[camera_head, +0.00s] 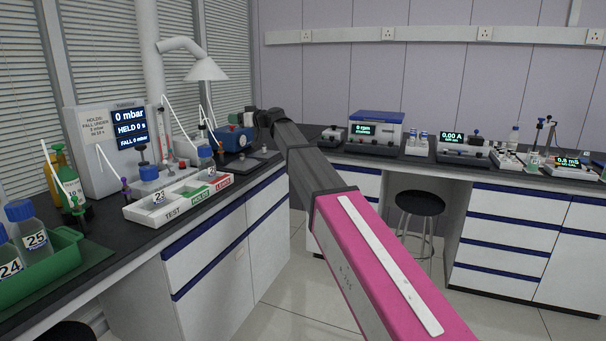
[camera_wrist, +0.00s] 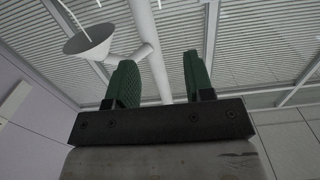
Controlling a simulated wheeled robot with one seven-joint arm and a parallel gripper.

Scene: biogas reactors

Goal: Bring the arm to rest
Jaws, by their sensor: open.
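My arm, with a pink upper link and a dark forearm, reaches from the lower right up and away toward the left bench in the head view. At its far end, my gripper (camera_head: 262,118) shows small and dark near the lamp hood and a blue device. In the wrist view my gripper (camera_wrist: 158,82) has two green ribbed fingers standing well apart. The gap between them is empty, with only the pipe and ceiling behind.
The left bench (camera_head: 95,262) carries a pressure unit (camera_head: 100,170), a sorting tray (camera_head: 140,214) and a green crate (camera_head: 70,262) with bottles. A white extraction hood (camera_head: 206,70) hangs above. A stool (camera_head: 420,204) stands by the back bench, with open floor between.

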